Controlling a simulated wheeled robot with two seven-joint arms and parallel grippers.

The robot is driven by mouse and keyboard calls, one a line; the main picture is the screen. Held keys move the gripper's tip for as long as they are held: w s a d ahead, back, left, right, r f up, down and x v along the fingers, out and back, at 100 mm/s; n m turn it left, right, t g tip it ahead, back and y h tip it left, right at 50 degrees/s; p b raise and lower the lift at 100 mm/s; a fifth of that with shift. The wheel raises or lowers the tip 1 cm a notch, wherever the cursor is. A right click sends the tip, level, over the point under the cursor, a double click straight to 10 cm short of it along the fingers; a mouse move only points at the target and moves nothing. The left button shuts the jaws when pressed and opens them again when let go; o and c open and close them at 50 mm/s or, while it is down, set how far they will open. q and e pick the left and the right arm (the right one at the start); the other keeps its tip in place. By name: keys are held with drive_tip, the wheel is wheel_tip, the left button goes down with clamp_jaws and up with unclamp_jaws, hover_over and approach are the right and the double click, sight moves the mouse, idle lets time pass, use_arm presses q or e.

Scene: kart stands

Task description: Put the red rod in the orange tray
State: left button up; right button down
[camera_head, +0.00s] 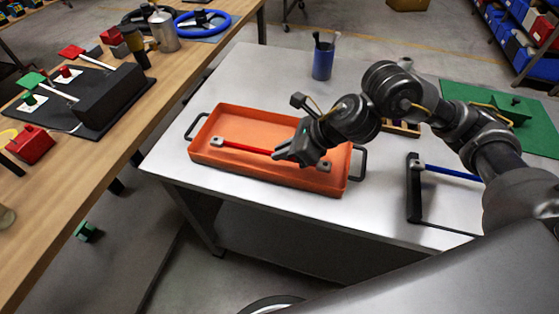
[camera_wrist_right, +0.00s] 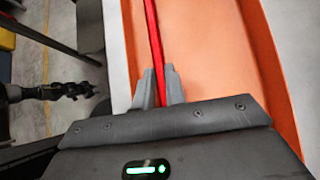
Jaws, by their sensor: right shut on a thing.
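The red rod (camera_head: 247,147) has a grey block at each end and lies low over the floor of the orange tray (camera_head: 213,124), along its length. I cannot tell whether it touches the tray floor. My right gripper (camera_head: 283,153) is shut on the rod inside the tray. In the right wrist view the rod (camera_wrist_right: 154,40) runs up from between the grey fingertips, with the tray (camera_wrist_right: 205,50) beneath. What looks like my left gripper (camera_wrist_right: 78,90) is dark and small at the left of the wrist view, clear of the tray; its jaws are unclear.
The tray stands on a grey table (camera_head: 166,160). A blue cup (camera_head: 323,62) with tools stands behind it. A blue rod (camera_head: 452,172) on a black stand (camera_head: 413,190) and a green mat (camera_head: 540,128) are at the right. A wooden workbench (camera_head: 60,195) stands at the left.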

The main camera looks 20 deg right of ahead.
sight(281, 167)
drive_tip(key=shift+w+a+f, duration=0.1)
drive_tip(key=shift+w+f, duration=0.05)
drive_tip(key=shift+f, duration=0.05)
drive_tip(key=shift+w+a+f, duration=0.1)
drive_tip(key=shift+f, duration=0.15)
wheel_tip(281, 167, down, 3)
drive_tip(key=shift+w+f, duration=0.1)
drive_tip(key=c, duration=1.5)
unclamp_jaws()
use_arm(q)
drive_tip(key=shift+s+d, duration=0.3)
drive_tip(key=shift+d, duration=0.05)
use_arm(e)
drive_tip(key=shift+o, duration=0.2)
drive_tip(key=shift+r, duration=0.2)
use_arm(q)
drive_tip(key=shift+r, duration=0.1)
use_arm(e)
drive_tip(key=v, duration=1.1)
drive_tip(key=shift+s+d+r, duration=0.2)
drive_tip(key=shift+s+d, duration=0.05)
